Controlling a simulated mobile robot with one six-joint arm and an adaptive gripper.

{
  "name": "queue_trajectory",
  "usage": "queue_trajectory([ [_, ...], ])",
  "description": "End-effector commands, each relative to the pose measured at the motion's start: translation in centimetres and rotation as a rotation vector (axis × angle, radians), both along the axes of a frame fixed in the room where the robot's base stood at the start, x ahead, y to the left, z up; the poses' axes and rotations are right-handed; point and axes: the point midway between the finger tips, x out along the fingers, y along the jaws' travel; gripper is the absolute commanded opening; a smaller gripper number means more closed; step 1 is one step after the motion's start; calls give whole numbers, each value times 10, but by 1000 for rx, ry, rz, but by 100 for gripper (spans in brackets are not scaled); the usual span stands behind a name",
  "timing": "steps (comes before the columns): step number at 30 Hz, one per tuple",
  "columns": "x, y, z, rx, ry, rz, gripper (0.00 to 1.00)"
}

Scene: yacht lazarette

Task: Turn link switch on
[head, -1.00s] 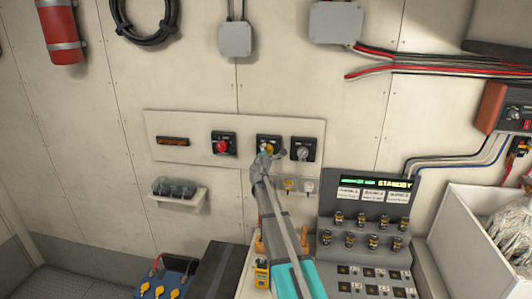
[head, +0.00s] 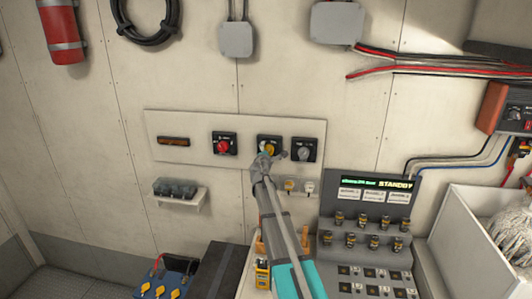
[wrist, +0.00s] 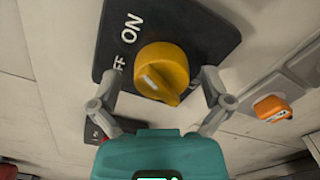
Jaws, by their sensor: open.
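The likely link switch is a yellow rotary knob (head: 270,149) on a black plate, in the wall panel's row of switches. In the wrist view the yellow knob (wrist: 163,70) is close, with ON and OFF printed on its plate (wrist: 105,40). A white mark shows on the knob's left part, on the side of the OFF lettering. My gripper (wrist: 163,88) is open, one finger on each side of the knob. I cannot tell whether the fingers touch it. In the head view my gripper (head: 268,161) covers the knob's lower part.
A red knob (head: 224,146) is left of the yellow one and a grey knob (head: 304,153) right of it, close by. A console (head: 367,215) with a screen reading STANDBY stands below right. A small shelf (head: 180,199) holds dark glassy items. A white bin (head: 490,215) is at right.

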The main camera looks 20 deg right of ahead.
Motion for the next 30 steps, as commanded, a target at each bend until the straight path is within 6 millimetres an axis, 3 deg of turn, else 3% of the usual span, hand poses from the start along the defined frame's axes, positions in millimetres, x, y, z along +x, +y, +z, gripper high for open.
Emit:
queue_trajectory([
  [14,-8,4,0,1,-1,-2,100],
  [30,-71,47,0,0,1,0,100],
])
